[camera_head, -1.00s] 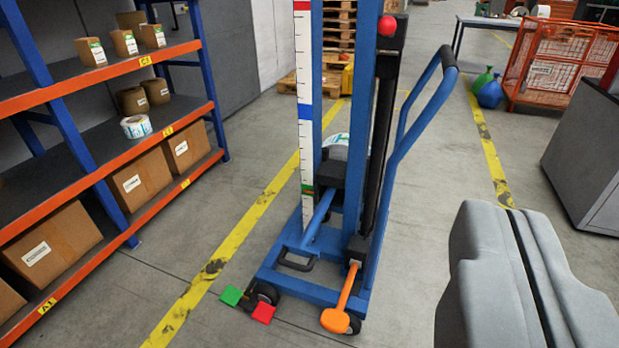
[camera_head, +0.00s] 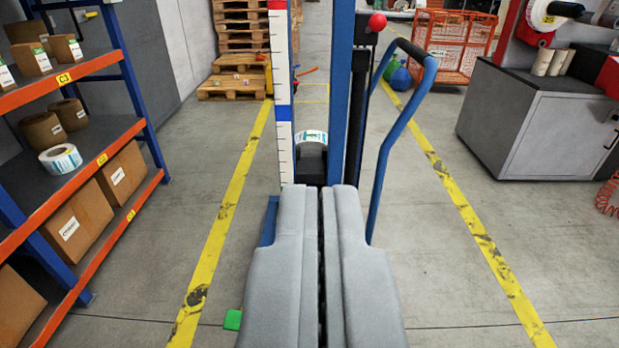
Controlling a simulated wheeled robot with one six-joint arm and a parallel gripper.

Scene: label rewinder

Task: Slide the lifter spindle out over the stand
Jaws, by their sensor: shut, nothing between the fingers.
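The blue lifter (camera_head: 340,100) stands upright ahead of me, with a white scale (camera_head: 283,150) on its left post and a blue handle (camera_head: 384,165) at its right. A white label roll (camera_head: 311,136) shows between the posts, behind the lifter's black block (camera_head: 312,165). My gripper (camera_head: 319,187) is shut and empty, in the bottom middle, in front of the lifter. It hides the lower front of the lifter, so the spindle is not visible. I cannot make out which thing is the stand.
An orange and blue shelf (camera_head: 107,170) with cartons and rolls stands at the left. A grey cabinet (camera_head: 540,125) with rolls on top stands at the right. Pallets (camera_head: 245,55) and an orange cage (camera_head: 455,42) are behind. The floor right of the lifter is clear.

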